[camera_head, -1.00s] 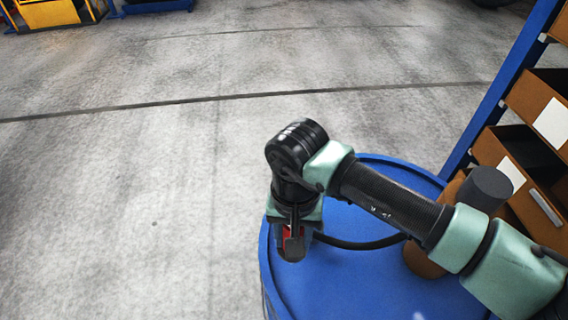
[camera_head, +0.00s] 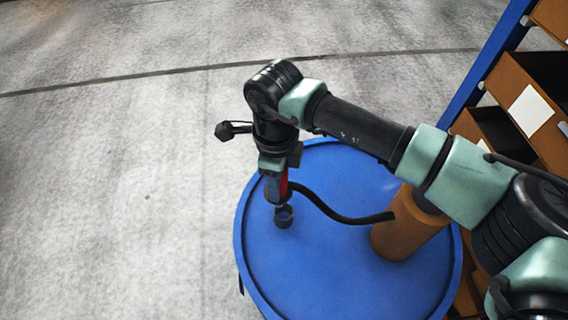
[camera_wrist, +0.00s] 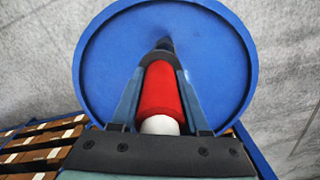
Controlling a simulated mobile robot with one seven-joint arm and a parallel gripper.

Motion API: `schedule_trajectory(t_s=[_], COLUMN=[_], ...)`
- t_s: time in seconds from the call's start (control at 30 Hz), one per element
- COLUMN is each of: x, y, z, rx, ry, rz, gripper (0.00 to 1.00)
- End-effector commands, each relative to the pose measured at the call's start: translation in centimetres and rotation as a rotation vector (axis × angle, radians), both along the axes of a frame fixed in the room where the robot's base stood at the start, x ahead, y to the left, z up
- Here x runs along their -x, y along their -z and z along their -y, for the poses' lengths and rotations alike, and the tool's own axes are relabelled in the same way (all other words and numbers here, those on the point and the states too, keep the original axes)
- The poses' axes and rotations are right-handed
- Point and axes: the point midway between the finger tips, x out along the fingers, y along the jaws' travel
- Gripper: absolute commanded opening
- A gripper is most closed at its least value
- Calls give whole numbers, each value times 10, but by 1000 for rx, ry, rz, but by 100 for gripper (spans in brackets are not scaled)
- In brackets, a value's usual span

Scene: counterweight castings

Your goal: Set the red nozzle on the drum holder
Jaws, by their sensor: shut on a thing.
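The red nozzle (camera_wrist: 160,92) is held between the two fingers of my gripper (camera_wrist: 163,70), with a white end towards the palm. In the head view the red nozzle (camera_head: 284,185) shows as a narrow red strip beside my gripper (camera_head: 278,196), which points down over the blue drum (camera_head: 325,285). A small dark round holder (camera_head: 284,216) on the drum top is just below the fingertips. In the wrist view a dark shape (camera_wrist: 165,44) lies beyond the nozzle's far end. I cannot tell whether nozzle and holder touch.
A black hose (camera_head: 335,213) curves right from near my gripper. A brown cylinder (camera_head: 405,232) stands on the drum's right side, under my arm. A blue-framed rack with brown bins (camera_head: 520,110) is at the right. The floor at left is clear.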

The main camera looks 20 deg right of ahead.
Motion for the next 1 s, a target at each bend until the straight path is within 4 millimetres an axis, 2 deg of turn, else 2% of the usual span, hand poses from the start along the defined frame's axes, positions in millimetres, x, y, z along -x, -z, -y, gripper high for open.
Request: schedule_trajectory(t_s=[0.1, 0.3, 0.93, 1.0], x=[-2, -2, -6, -6], y=[-10, -14, -12, -8], z=[8, 14, 14, 14], rx=[0, 1, 3, 2], ry=[219, 431, 468, 469], rz=[1, 2, 3, 2], gripper=[0, 0, 0, 0])
